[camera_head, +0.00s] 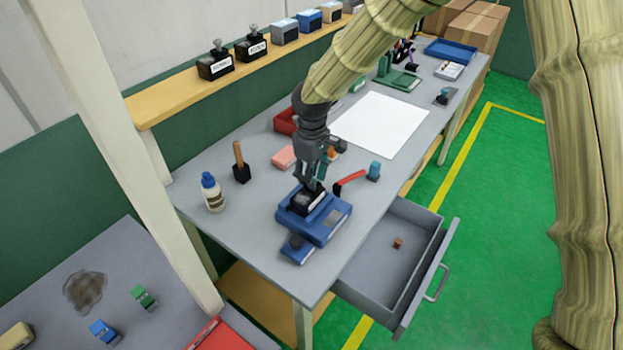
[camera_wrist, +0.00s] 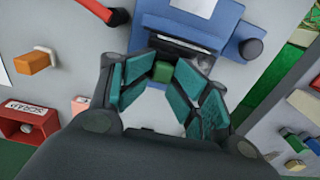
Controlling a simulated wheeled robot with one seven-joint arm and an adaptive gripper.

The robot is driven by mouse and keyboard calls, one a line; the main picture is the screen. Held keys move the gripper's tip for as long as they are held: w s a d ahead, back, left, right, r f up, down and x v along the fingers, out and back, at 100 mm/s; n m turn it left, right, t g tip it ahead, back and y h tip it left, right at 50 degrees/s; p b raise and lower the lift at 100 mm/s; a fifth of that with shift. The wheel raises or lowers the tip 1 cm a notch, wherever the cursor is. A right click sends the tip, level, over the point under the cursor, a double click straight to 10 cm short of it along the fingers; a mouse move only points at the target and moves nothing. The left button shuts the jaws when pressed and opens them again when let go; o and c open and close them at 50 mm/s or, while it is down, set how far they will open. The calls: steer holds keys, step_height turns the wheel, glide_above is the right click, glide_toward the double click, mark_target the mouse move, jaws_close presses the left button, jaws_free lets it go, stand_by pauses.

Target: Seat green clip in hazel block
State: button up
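My gripper (camera_head: 313,186) is low over the blue fixture (camera_head: 325,228) on the grey workbench. In the wrist view my gripper's (camera_wrist: 164,70) teal-padded fingers are closed around a small green clip (camera_wrist: 162,72), whose near end shows between the tips. A dark block (camera_head: 303,202) sits in the top of the blue fixture, close to the fingertips; its dark slotted edge shows in the wrist view (camera_wrist: 186,46). No block reads clearly as hazel, and I cannot tell whether the clip touches the dark block.
A glue bottle (camera_head: 213,193) and a wooden-handled tool (camera_head: 240,165) stand left. The open drawer (camera_head: 385,262) holds a small brown cube (camera_head: 397,243). A white sheet (camera_head: 381,124) lies behind.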

step_height(320, 180, up, 12)
steer(key=b, duration=0.2)
steer(key=shift+b, duration=0.3)
